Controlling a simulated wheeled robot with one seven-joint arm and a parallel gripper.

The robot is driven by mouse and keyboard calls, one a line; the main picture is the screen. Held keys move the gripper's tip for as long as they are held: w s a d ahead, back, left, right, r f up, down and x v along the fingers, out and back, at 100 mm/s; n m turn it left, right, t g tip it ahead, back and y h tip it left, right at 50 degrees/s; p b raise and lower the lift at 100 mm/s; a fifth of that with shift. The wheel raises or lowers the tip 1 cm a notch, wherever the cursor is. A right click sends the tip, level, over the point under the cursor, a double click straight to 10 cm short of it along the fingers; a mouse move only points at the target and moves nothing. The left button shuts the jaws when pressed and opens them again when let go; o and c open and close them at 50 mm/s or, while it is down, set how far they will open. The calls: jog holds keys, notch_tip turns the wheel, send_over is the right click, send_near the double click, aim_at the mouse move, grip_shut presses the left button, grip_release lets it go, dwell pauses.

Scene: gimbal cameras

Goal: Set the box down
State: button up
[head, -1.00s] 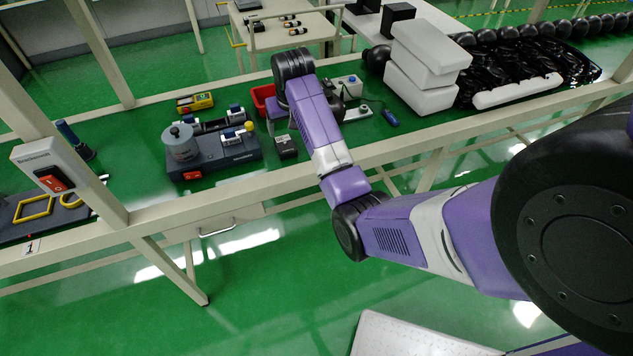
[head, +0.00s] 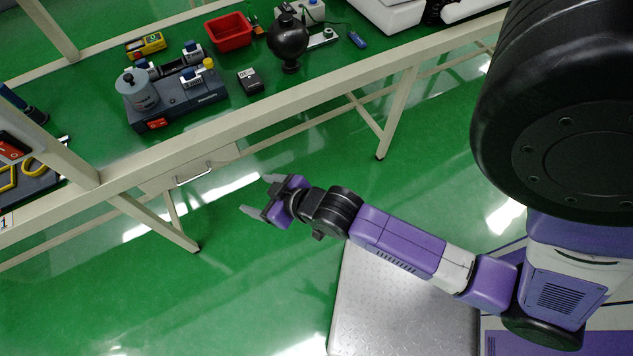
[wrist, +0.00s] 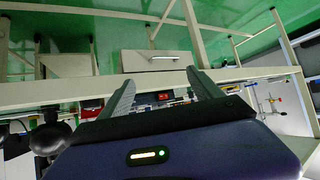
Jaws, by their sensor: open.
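A small dark box (head: 250,80) with a pale label lies on the green tabletop in the head view, right of the grey device. My gripper (head: 262,195) is out in front of the table, off its near edge and apart from the box. Its two grey fingers are spread with nothing between them. The wrist view also shows the open fingers (wrist: 161,76), with a drawer front (wrist: 157,61) and its handle beyond them. I cannot make out the dark box in the wrist view.
A grey device (head: 175,97) with a cylinder, a red bin (head: 230,32), a black round-bodied object (head: 288,42) and a blue tool (head: 357,39) stand or lie on the table. The table's pale front rail (head: 225,128) runs between my gripper and these things. Open green floor lies below.

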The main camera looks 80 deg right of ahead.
jog(key=s+a+r+n+t+y, duration=0.1)
jog(key=s+a+r+n+t, duration=0.1)
jog(key=s+a+r, duration=0.3)
jog(key=s+a+r+n+t+y, duration=0.1)
jog(key=s+a+r, duration=0.4)
jog(key=s+r, duration=0.5)
notch_tip(320, 180, up, 3)
jog(key=shift+s+a+r+n+t+y, duration=0.15)
jog(key=shift+s+a+n+t+y, duration=0.2)
jog(key=shift+t+y, duration=0.5)
jog(key=shift+w+d, duration=0.1)
jog(key=shift+d, duration=0.15)
